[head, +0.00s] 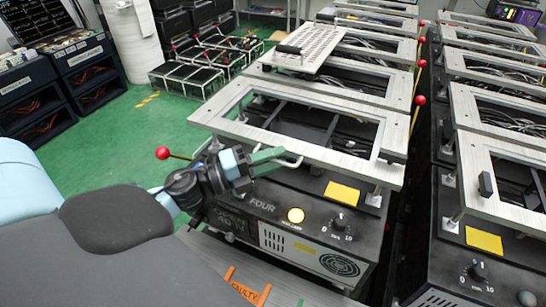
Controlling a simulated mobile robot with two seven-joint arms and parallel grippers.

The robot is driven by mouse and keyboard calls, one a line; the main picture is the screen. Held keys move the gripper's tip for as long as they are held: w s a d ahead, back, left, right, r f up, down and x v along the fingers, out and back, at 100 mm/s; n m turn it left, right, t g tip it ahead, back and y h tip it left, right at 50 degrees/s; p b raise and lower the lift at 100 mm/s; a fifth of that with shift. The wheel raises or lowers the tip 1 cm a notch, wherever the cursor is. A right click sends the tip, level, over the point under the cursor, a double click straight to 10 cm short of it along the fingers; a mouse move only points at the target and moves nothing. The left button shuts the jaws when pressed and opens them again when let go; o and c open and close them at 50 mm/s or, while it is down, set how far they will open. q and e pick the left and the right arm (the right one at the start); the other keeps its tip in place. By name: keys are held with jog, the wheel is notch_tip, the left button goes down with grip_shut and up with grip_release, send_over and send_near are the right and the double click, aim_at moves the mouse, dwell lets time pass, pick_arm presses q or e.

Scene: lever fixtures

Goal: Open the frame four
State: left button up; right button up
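Frame four is a silver rectangular metal frame (345,163) over a black box labelled FOUR (262,204). It lies roughly flat, a little above the box on short posts. A thin metal handle (292,163) sticks out at its front edge. My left gripper (278,161), with greenish fingers, is at this handle. The fingertips overlap it in the picture, but I cannot tell whether they grip it. A red ball lever (162,153) stands at the left of the unit, and another red ball (420,99) at the right. My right gripper is not in view.
More frames stand behind, and a second row (505,175) stands to the right across a narrow gap. Green floor (120,128) is open at the left. An orange FAULTY tag (246,290) lies in front.

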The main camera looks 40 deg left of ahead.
pick_arm(q)
jog(key=shift+w, duration=0.1)
jog(key=shift+c, duration=0.2)
jog(key=shift+d, duration=0.1)
grip_shut()
jog(key=shift+r, duration=0.1)
